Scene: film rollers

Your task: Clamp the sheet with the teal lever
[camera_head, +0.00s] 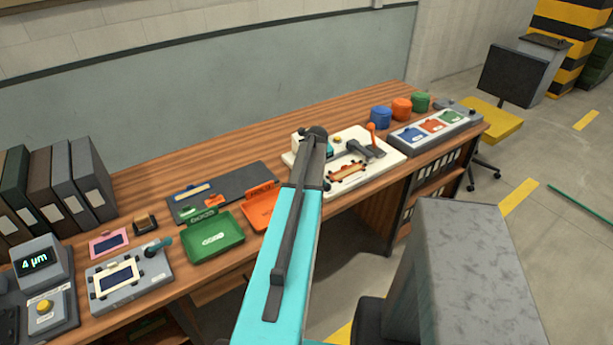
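The teal lever (158,245) stands at the right back of a grey clamping unit (140,289) on the bench at the left. A dark blue sheet (117,277) with a pale frame lies on top of this unit. I cannot tell whether the lever presses on it. My teal and dark arm reaches up the middle of the view, well to the right of the lever. Dark grey parts (365,149) beyond its end, over the white board, may be my gripper. Their fingers are too unclear to tell open from shut.
Near the unit are a pink-framed card (109,242), a display reading 4 µm (38,261), a green tray (213,238) and an orange tray (259,208). A white board (386,159) with an orange lever (371,128) is farther right. Binders (73,184) stand behind at left.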

